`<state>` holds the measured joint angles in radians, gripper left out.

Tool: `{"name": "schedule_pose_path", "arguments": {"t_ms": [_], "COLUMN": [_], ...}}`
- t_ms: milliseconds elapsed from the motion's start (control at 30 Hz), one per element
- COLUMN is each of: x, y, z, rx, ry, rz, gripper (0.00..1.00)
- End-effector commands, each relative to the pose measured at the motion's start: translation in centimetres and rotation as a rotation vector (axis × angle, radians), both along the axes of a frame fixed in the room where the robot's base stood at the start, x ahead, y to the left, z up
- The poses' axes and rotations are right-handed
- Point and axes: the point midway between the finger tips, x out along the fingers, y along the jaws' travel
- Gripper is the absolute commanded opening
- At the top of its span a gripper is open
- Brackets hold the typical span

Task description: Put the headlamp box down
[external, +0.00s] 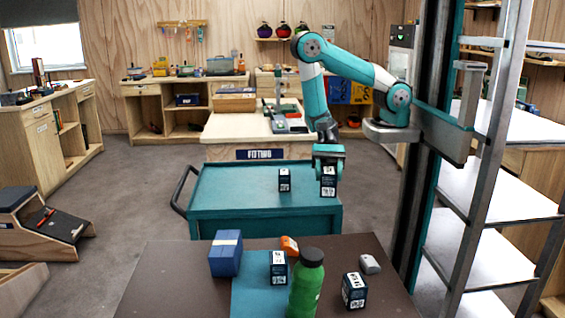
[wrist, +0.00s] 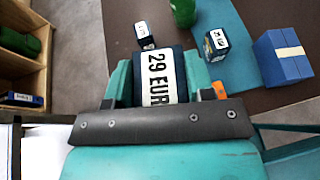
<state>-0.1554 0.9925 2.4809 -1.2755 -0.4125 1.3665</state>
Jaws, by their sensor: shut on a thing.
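My gripper (external: 328,160) points down at the right part of the teal cart and is shut on a dark navy box with white labels, taken to be the headlamp box (external: 328,181). In the wrist view the headlamp box (wrist: 158,75) sits between the fingers of my gripper (wrist: 155,85), its "29 EUR" label facing the camera. Its lower end appears over the cart top (external: 225,190); I cannot tell whether it touches.
A similar navy box (external: 284,180) stands on the cart, left of the held one. The brown table (external: 170,275) in front carries a blue box (external: 225,253), two navy boxes (external: 278,268) (external: 354,290), a green bottle (external: 306,285), an orange item (external: 289,245) and a grey item (external: 370,264). The cart's left is clear.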

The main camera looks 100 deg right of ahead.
Motion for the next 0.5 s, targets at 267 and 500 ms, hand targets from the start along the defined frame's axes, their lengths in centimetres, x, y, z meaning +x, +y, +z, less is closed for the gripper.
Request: {"name": "schedule_pose_path", "arguments": {"t_ms": [267, 500], "x": [13.7, 24.2], "y": [-5.8, -14.8], "z": [-2.7, -1.7], "rx": [-0.001, -0.003], "ry": [-0.018, -0.015], "rz": [-0.145, -0.297], "gripper": [0.22, 0.22]}}
